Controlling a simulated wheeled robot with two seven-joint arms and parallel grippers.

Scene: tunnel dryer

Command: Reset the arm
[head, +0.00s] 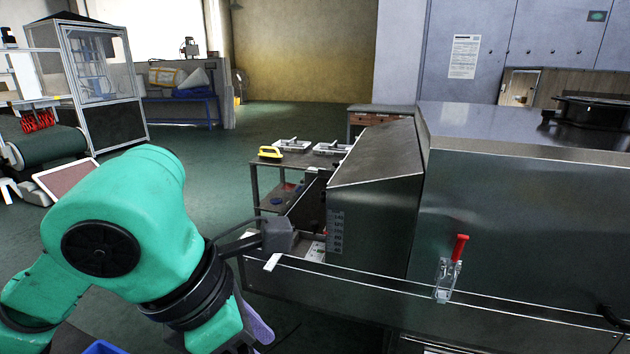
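My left arm (120,225), green with black joints, comes in from the lower left and bends down out of the bottom of the head view. Its gripper cannot be made out; the lower part of the arm is cut off by the frame edge. My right arm and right gripper do not show. The steel tunnel dryer (530,210) fills the right side, with a sloped hood (380,165) at its left end. A dark bar with a grey block (278,235) shows beside my arm, at the dryer's open left end.
A red-handled toggle clamp (451,267) sits on the dryer's front. Behind the dryer, a table (262,162) carries a yellow-handled item (270,152) and white trays (292,145). A conveyor (50,147) and glazed cabinet (105,85) stand at left. Green floor (215,165) between is clear.

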